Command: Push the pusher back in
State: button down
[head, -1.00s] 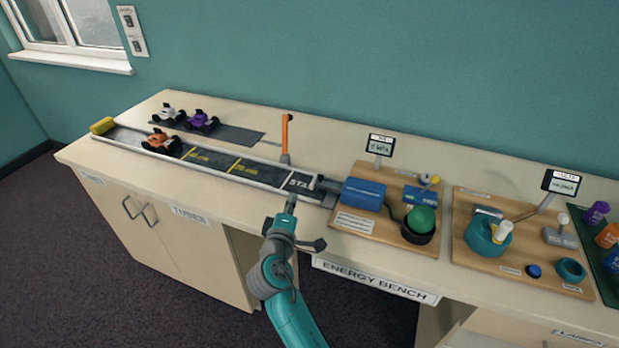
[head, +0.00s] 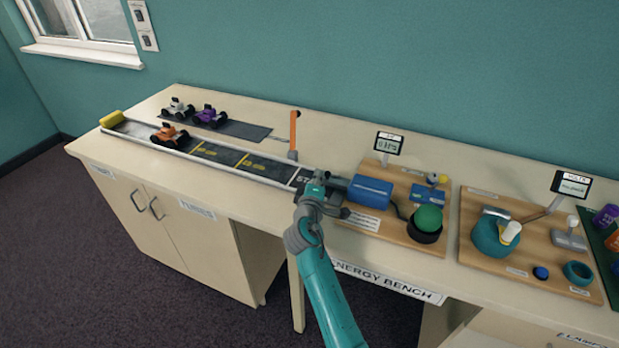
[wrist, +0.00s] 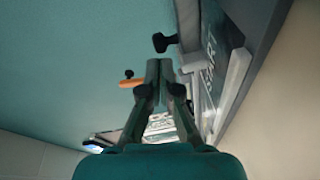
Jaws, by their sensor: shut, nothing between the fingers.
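The pusher is most likely the small black T-shaped piece (wrist: 165,42) standing out from the grey track edge in the wrist view. In the head view my gripper and wrist cover that place. My gripper (wrist: 160,66) is shut and empty, with its fingertips just below the black piece in the wrist view. I cannot tell whether they touch it.
An orange car (head: 169,136) sits far down the track. A white car (head: 177,108) and a purple car (head: 209,116) stand on a dark strip behind. An orange upright lever (head: 293,134) stands behind the track.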

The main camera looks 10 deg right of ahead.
jog(key=shift+s+d, duration=0.1)
jog(key=shift+d, duration=0.15)
jog(key=s+d, duration=0.1)
jog(key=d, duration=0.1)
jog(key=s+d, duration=0.2)
jog(key=shift+d, duration=0.1)
dwell(0.3)
